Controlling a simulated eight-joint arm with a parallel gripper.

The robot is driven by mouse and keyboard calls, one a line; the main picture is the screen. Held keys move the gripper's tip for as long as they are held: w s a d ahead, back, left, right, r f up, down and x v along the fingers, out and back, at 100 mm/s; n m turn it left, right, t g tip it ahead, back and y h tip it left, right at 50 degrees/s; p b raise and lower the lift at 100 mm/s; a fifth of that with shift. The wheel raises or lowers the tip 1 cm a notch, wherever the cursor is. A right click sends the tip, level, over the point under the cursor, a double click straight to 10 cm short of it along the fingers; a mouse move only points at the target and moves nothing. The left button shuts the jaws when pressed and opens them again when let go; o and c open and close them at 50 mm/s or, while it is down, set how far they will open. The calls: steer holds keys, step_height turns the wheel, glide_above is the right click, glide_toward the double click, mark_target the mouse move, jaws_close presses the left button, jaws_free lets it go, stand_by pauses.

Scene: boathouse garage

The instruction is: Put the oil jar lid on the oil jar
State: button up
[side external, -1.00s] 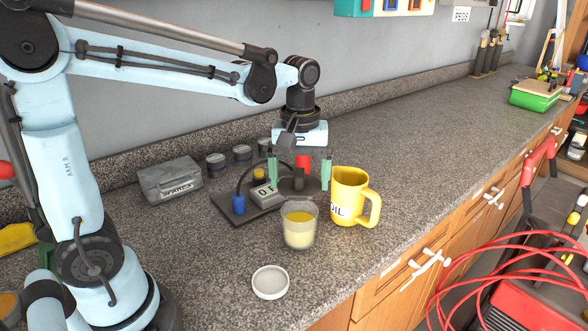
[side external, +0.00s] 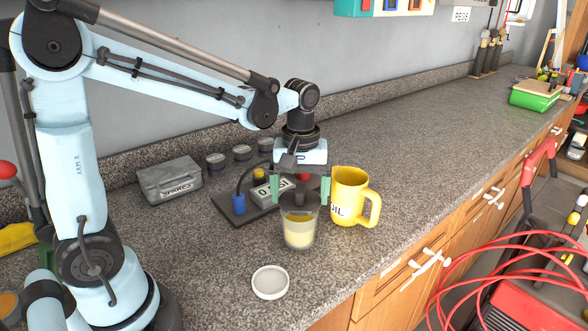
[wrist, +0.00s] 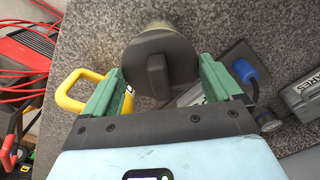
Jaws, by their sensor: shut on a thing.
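A dark grey round lid with a raised bar grip (wrist: 160,68) is between the fingers of my gripper (side external: 300,192). The wrist view also shows my gripper (wrist: 158,85), with its green fingers on either side of the lid. A clear jar with yellow contents (side external: 298,236) stands upright on the counter below the gripper. In the side view the lid is level, over the jar's mouth. I cannot tell whether it touches the rim. In the wrist view the lid hides most of the jar.
A yellow mug marked OIL (side external: 349,199) stands close to the right of the jar. A white shallow round dish or lid (side external: 270,282) lies in front. A grey SPARES box (side external: 170,182) is farther left.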

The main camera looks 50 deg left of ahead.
steer(key=shift+f, duration=0.4)
steer(key=shift+f, duration=0.7)
stand_by(0.6)
steer(key=o, duration=0.7)
step_height(320, 180, up, 12)
stand_by(0.3)
stand_by(0.5)
